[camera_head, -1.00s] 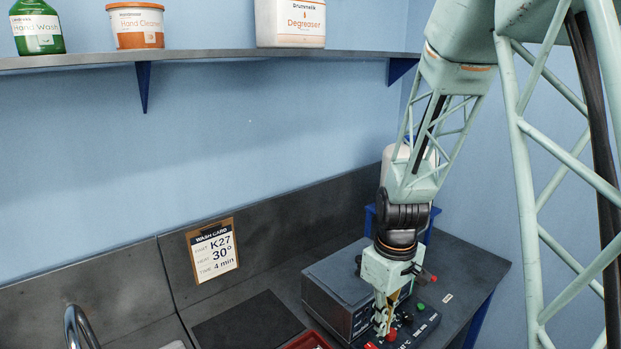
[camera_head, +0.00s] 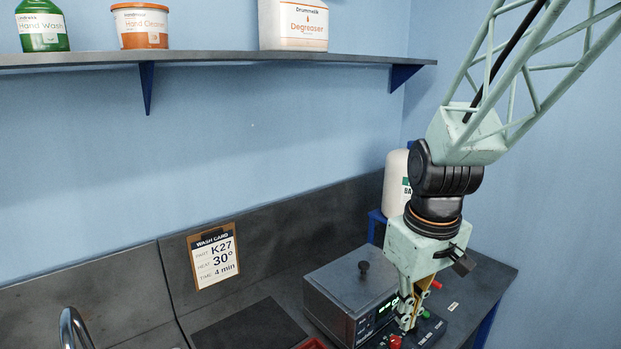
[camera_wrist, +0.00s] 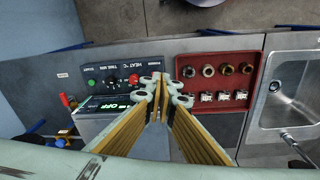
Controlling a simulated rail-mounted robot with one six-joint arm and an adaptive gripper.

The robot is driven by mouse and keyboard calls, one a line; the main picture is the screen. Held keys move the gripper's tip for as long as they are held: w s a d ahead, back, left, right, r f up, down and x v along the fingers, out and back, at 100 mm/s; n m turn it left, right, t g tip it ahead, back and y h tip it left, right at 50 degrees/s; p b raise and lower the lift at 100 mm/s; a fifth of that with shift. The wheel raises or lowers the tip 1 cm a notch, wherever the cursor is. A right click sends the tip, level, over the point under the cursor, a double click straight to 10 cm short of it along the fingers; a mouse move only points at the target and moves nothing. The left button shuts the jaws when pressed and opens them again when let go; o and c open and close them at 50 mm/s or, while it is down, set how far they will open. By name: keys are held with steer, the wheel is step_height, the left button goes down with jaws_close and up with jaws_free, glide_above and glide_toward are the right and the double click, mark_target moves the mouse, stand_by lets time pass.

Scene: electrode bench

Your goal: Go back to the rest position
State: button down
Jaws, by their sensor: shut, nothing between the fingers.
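My gripper (camera_head: 408,318) is shut and empty. In the head view it points down over the control panel at the front of a dark grey box-shaped bath unit (camera_head: 352,290) with a knobbed lid. In the wrist view the fingertips (camera_wrist: 160,84) meet beside the panel's knobs, and the panel (camera_wrist: 118,82) is marked HEAT °C, TIME MIN and START. A green lit display (camera_wrist: 103,103) shows there, and it seems to read OFF. Whether the fingers touch the panel I cannot tell.
A red tray (camera_wrist: 213,57) with several fittings lies beside the panel. A sink (camera_wrist: 288,95) with a tap is at the right. In the head view a white bottle (camera_head: 397,180) stands behind my wrist, and a shelf (camera_head: 210,58) with containers runs along the wall.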

steer(key=s+r+m+t+b, duration=0.1)
steer(key=s+r, duration=0.2)
steer(key=s, duration=0.5)
steer(key=s+d+r+m+b, duration=0.1)
steer(key=s+r, duration=0.3)
steer(key=s, duration=0.4)
steer(key=s+r+m+t+b, duration=0.1)
steer(key=s+r+m+b, duration=0.2)
steer(key=s, duration=0.5)
steer(key=shift+s+d+r+t, duration=0.15)
steer(key=shift+d+r+t, duration=0.15)
